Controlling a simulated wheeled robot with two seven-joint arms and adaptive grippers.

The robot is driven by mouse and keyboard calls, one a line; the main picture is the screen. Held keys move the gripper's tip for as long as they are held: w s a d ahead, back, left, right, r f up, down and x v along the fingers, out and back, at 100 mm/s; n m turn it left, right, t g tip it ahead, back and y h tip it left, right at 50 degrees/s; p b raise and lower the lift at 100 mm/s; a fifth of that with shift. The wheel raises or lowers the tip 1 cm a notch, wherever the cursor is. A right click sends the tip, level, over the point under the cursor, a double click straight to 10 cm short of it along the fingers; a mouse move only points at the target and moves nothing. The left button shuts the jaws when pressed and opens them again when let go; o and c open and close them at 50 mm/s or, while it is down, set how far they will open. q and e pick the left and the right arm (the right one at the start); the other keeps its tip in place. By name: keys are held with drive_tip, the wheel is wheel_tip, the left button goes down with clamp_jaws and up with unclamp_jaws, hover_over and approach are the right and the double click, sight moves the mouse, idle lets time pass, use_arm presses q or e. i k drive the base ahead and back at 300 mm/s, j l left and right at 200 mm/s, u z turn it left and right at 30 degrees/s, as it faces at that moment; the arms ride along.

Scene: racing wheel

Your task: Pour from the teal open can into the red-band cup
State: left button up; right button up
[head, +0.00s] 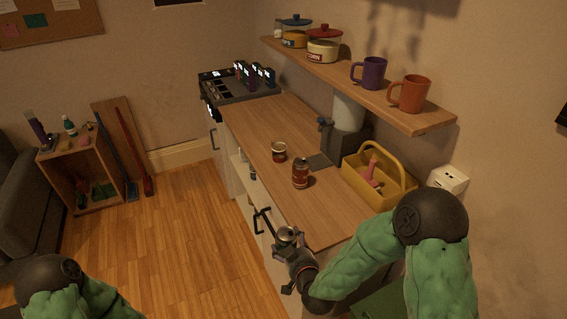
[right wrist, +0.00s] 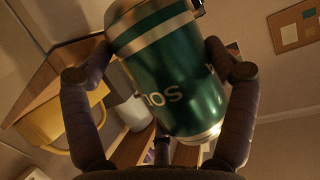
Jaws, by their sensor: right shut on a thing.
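My right gripper (head: 287,248) is shut on the teal can (right wrist: 175,85), with one finger on each side of it in the right wrist view. In the head view only the can's round top (head: 286,234) shows clearly, near the counter's front edge. The can looks tilted in the wrist view, but its real tilt is hard to tell. A short dark red cup with a pale band (head: 279,153) stands upright on the wooden counter, apart from the gripper. It appears to be the red-band cup. My left gripper is out of view.
A red-brown can (head: 300,174) stands on the counter close to the cup, on the gripper's side. A yellow caddy (head: 399,193) sits at the counter's right. A shelf (head: 350,88) with mugs and pots overhangs the back. The far counter (head: 262,119) is clear.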

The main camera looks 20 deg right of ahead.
sight(279, 144)
drive_tip(key=i+j+z, duration=0.4)
drive_tip(key=i+j, duration=0.15)
drive_tip(key=i+j+z, duration=0.2)
drive_tip(key=j, duration=0.25)
drive_tip(key=i+j+z, duration=0.15)
drive_tip(key=j, duration=0.25)
drive_tip(key=i+j+z, duration=0.2)
drive_tip(key=j, duration=0.2)
drive_tip(key=i+l, duration=0.1)
drive_tip(key=i, duration=0.4)
